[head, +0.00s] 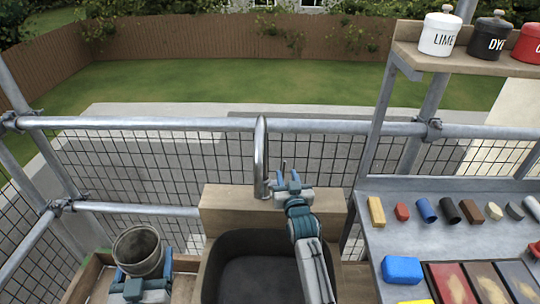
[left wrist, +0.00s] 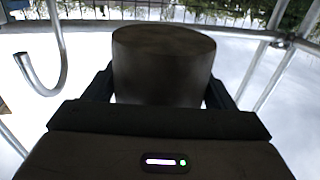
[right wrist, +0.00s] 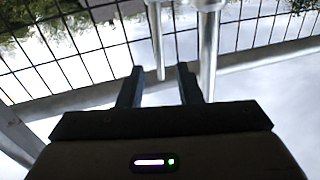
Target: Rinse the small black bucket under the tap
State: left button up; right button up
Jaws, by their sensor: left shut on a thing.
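The small dark bucket (head: 138,252) is at the lower left of the head view, its mouth facing up. My left gripper (head: 143,270) is shut on it, and in the left wrist view the bucket (left wrist: 163,70) fills the space between the fingers. The metal tap (head: 262,150) rises behind the dark sink basin (head: 225,250); no water shows. My right gripper (head: 290,178) is open just right of the tap. In the right wrist view a thin metal rod (right wrist: 157,45) reaches toward the gap between its fingers; contact cannot be told.
A wooden board (head: 225,205) stands behind the sink. A grey bench (head: 385,240) on the right holds coloured blocks, a blue block (head: 401,269) and trays. Scaffold rails (head: 180,123) and mesh run behind. A shelf (head: 440,62) with lidded jars is upper right.

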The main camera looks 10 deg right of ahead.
jog(key=w, duration=0.6)
jog(key=shift+w+r, duration=0.2)
jog(key=shift+w, duration=0.2)
grip_shut()
